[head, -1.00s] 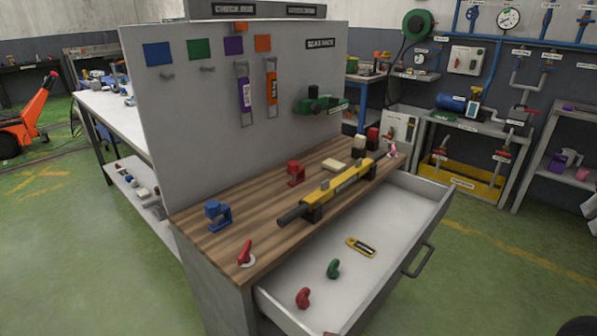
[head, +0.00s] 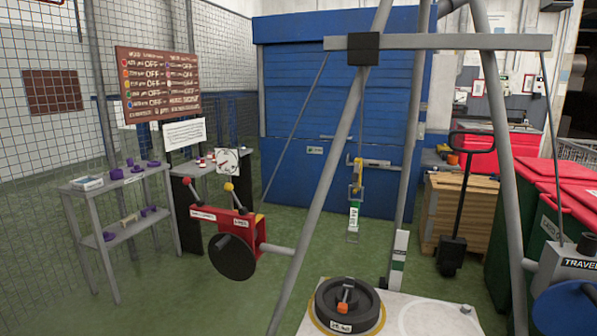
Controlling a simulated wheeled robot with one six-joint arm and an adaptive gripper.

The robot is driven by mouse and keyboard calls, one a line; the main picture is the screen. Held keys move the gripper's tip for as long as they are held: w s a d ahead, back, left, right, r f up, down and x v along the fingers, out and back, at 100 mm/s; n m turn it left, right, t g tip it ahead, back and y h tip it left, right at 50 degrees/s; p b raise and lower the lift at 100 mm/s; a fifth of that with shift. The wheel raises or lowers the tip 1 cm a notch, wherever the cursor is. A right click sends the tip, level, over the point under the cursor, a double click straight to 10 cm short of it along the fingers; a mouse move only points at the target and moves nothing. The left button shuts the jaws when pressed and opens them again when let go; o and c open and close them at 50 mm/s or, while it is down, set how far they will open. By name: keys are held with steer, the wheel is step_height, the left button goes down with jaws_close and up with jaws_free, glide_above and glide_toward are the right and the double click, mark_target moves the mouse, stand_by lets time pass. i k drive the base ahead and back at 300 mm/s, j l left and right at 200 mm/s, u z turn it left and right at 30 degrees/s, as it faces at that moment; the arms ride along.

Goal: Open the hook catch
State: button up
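A small yellow hook block (head: 357,176) hangs from the gantry's crossbeam in the middle of the head view. A narrow strap with a green and white tag (head: 354,218) hangs below it and ends in a thin loop. The hook and its catch are too small to make out, so I cannot tell whether the catch is open or shut. A round dark weight (head: 345,312) with an orange fitting on top sits on the pale platform below, apart from the strap. My gripper is not in view.
Grey gantry legs (head: 335,165) slope down around the hook. A red winch box (head: 235,228) with a black wheel stands left. A blue handwheel (head: 566,308) and travel box (head: 567,265) are at right. A purple-item shelf (head: 90,190) stands far left. Green floor between is open.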

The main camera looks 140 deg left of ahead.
mark_target(356, 175)
steer(key=u, duration=4)
